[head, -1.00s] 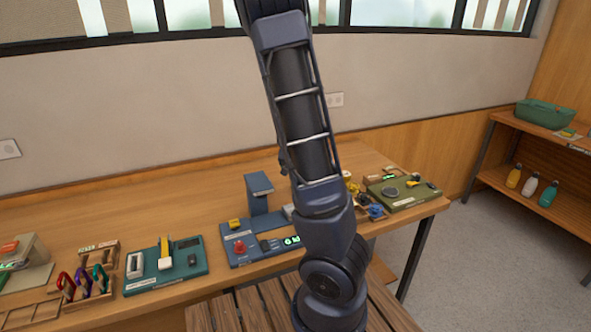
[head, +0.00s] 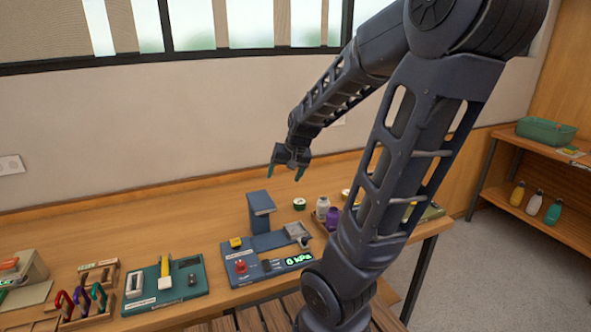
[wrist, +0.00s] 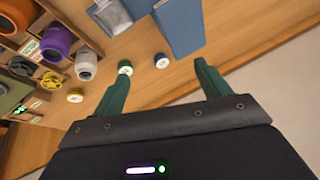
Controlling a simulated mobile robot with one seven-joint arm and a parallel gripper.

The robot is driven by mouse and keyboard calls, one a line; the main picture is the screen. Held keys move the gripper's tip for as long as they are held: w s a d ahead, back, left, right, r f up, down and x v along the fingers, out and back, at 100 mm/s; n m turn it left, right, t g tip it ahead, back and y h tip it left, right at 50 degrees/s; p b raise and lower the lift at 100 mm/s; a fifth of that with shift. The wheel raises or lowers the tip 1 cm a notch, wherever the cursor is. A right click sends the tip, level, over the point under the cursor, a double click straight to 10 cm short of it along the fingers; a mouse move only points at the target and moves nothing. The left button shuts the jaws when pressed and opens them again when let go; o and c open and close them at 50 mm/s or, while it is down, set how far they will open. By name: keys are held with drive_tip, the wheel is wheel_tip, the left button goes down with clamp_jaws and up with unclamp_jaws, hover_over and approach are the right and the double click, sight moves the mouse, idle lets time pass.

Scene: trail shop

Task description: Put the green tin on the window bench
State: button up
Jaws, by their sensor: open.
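My gripper (head: 286,174) is open and empty, high above the wooden counter, behind the blue upright stand; it also shows in the wrist view (wrist: 160,72). A small round green-rimmed tin with a pale top (head: 299,204) sits on the counter, right of the stand. A similar yellow tin (wrist: 75,96) lies farther left. A slatted wooden bench (head: 250,318) shows at the bottom front, partly hidden by my arm; whether it is the window bench I cannot tell.
The gauge unit with the blue stand (head: 262,212) is left of the tin. Grey (head: 322,208) and purple (head: 333,218) jars stand to its right. A teal device (head: 166,285) and a carabiner rack (head: 86,300) are left. The back counter strip is clear. Shelves with bottles stand right.

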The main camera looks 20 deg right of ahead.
drive_tip(key=s+a+r+n, duration=0.1)
drive_tip(key=s+r, duration=0.3)
drive_tip(key=s, duration=0.3)
drive_tip(key=s+a+r+n+h, duration=0.1)
drive_tip(key=s+r, duration=0.3)
drive_tip(key=s, duration=0.3)
drive_tip(key=shift+a+r+n+h, duration=0.25)
drive_tip(key=shift+r+n+h, duration=0.05)
drive_tip(key=shift+r+n, duration=0.1)
drive_tip(key=shift+o, duration=0.5)
drive_tip(key=shift+s, duration=0.5)
drive_tip(key=m+t+h, duration=0.1)
drive_tip(key=m, duration=0.1)
hover_over(299, 201)
drive_tip(key=s+a, duration=0.2)
drive_tip(key=s, duration=0.4)
wheel_tip(299, 201, down, 24)
drive_tip(key=shift+w+d+r+x, duration=0.1)
drive_tip(key=shift+d+x, duration=0.1)
drive_tip(key=shift+x, duration=1.7)
drive_tip(key=shift+w+d+r+x, duration=0.1)
drive_tip(key=shift+d+x, duration=0.15)
drive_tip(key=shift+x, duration=1.7)
drive_tip(key=shift+w+d+x, duration=0.1)
drive_tip(key=shift+d+x, duration=0.1)
drive_tip(key=shift+x, duration=1.7)
